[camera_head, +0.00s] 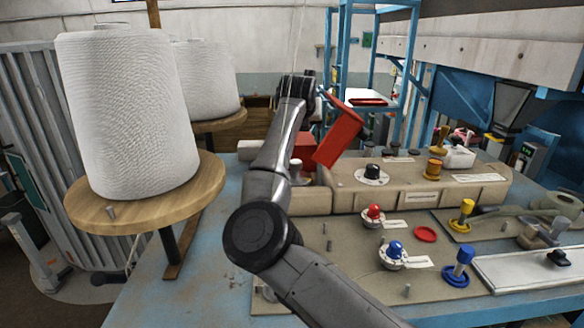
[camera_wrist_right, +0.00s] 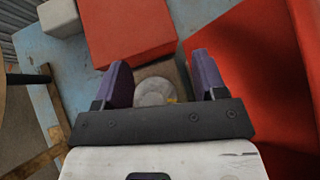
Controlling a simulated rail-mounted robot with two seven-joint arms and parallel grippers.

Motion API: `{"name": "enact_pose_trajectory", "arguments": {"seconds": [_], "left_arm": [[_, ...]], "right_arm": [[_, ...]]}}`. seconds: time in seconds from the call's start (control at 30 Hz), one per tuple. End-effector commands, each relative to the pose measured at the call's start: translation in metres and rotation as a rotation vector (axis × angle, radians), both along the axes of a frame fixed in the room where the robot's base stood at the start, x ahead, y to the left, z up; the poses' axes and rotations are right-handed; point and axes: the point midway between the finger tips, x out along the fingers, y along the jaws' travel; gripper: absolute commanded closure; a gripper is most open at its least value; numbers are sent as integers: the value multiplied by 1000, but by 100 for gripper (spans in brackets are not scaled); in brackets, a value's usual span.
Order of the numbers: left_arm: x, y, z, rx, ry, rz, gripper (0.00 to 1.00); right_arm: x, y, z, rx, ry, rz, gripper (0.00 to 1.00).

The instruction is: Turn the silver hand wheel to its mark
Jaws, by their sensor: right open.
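A round silver-grey top, which looks like the silver hand wheel (camera_wrist_right: 154,92), shows between my right gripper's fingers in the right wrist view. A small yellowish spot is at its right edge; I cannot tell whether this is the mark. My right gripper (camera_wrist_right: 160,82) is open, its two purple fingers apart on either side of the wheel. Contact cannot be made out. In the head view a small pale post (camera_head: 296,167), perhaps the same wheel, stands beside my right arm. The gripper's fingers are not clear there. My left gripper is not in view.
A red box (camera_wrist_right: 128,35) and a tilted red panel (camera_head: 338,137) stand close to the wheel. A white block (camera_head: 249,150) is to the left. Red (camera_head: 374,212) and blue (camera_head: 393,250) knobs sit on the panel in front. A large white yarn cone (camera_head: 130,115) stands at left.

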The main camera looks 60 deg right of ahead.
Motion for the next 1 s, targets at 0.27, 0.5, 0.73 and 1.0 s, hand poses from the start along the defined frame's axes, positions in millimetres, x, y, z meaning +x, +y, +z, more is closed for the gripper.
{"name": "enact_pose_trajectory", "arguments": {"seconds": [0.27,0.5,0.73,1.0], "left_arm": [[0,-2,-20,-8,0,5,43],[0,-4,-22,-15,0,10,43],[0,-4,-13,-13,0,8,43],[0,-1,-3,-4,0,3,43]], "right_arm": [[-25,32,-32,314,204,352,35],[-32,46,-38,406,246,504,35],[-24,43,-62,417,255,520,35],[-13,36,-92,415,254,519,35]]}}
